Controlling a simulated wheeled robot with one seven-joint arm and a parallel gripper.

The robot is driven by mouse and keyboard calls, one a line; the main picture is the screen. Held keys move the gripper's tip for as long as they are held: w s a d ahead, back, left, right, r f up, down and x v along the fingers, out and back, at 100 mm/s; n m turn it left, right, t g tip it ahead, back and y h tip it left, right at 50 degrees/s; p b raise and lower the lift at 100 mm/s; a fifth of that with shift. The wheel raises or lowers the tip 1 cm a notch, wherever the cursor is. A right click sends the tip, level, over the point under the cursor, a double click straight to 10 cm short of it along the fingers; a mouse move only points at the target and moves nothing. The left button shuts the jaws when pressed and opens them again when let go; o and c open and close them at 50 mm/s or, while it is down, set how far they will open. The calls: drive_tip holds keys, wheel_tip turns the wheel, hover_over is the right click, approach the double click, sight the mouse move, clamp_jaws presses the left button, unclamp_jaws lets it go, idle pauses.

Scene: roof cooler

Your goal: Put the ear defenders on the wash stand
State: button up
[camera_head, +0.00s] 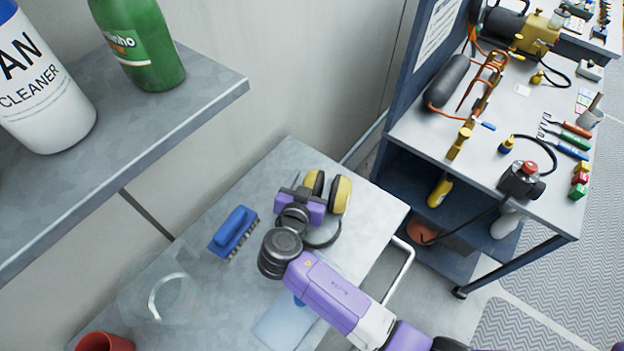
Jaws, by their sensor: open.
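The ear defenders (341,193) have yellow cups and a dark band. They lie on a grey metal-topped stand (375,218) with a rail on its right side, which looks like the wash stand. My wrist and purple arm hide part of the stand and part of the band. I cannot tell whether the fingers touch the ear defenders.
A blue brush (234,231), a clear bowl (160,295), a red cup (104,342) and a pale blue cloth (283,322) are on the stand. A shelf (190,110) with a white bottle (45,95) and green bottle (142,45) overhangs left. A tool cart (425,130) stands right.

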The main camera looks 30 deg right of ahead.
drive_tip(key=b+v, duration=0.2)
drive_tip(key=v, duration=0.9)
drive_tip(key=shift+s+a, duration=0.1)
